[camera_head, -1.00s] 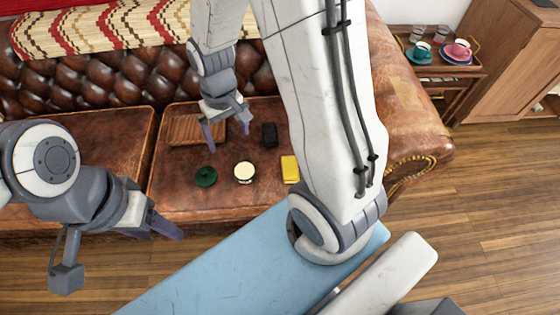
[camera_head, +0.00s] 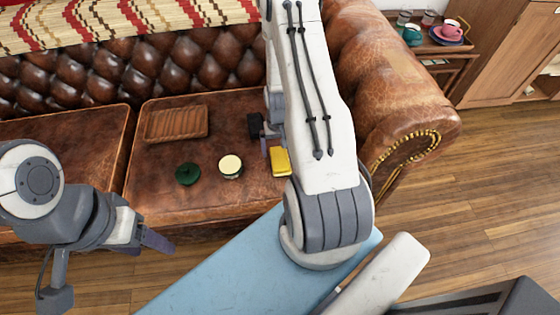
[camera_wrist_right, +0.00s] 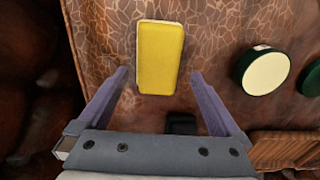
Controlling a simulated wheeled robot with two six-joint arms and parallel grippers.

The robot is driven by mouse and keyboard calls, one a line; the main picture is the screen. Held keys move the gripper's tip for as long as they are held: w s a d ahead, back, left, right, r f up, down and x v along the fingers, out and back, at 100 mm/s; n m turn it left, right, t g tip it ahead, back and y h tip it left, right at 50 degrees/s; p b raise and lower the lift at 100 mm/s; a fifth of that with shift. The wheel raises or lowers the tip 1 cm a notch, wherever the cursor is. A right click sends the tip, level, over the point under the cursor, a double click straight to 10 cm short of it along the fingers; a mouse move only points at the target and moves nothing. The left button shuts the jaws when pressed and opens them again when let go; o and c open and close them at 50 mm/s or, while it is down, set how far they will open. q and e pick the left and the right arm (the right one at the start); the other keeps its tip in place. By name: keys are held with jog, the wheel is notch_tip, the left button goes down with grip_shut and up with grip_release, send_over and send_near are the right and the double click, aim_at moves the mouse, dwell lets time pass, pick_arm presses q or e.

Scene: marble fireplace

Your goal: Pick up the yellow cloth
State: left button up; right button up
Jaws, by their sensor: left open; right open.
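The yellow cloth (camera_head: 281,160) is a small folded block lying flat on the brown leather sofa seat, near the seat's right side. It also shows in the right wrist view (camera_wrist_right: 160,52). My right gripper (camera_head: 267,146) is mostly hidden behind its own arm in the head view, close to the cloth. In the right wrist view my right gripper (camera_wrist_right: 160,74) is open, and the cloth lies centred ahead between its two fingertips, not gripped. My left gripper (camera_head: 157,240) is open and empty in front of the sofa at lower left.
A cream-topped round tin (camera_head: 231,166) and a dark green round thing (camera_head: 187,173) sit left of the cloth. A black block (camera_head: 254,126) lies behind it. A ribbed wooden tray (camera_head: 176,124) is farther back. The sofa arm (camera_head: 400,75) rises to the right.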

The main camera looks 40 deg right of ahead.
aim_at(280, 156)
notch_tip(280, 156, down, 4)
jog(key=shift+s+d+f+b, duration=0.1)
jog(key=shift+d+f+b, duration=0.05)
jog(key=shift+b, duration=0.25)
jog(key=c, duration=1.3)
jog(key=shift+r, duration=0.55)
jog(key=r, duration=0.2)
jog(key=r+p, duration=0.1)
jog(key=r, duration=0.1)
jog(key=shift+s+d, duration=0.2)
jog(key=shift+s, duration=0.2)
jog(key=s+d+r, duration=0.1)
jog(key=s+r, duration=0.1)
jog(key=s, duration=0.1)
jog(key=s+d+r+p, duration=0.1)
jog(key=s+d+r, duration=0.1)
jog(key=s, duration=0.1)
jog(key=s+d+r+p, duration=0.1)
jog(key=s+d+r, duration=0.1)
jog(key=s, duration=0.1)
jog(key=shift+s, duration=0.3)
jog(key=o, duration=0.7)
jog(key=c, duration=0.4)
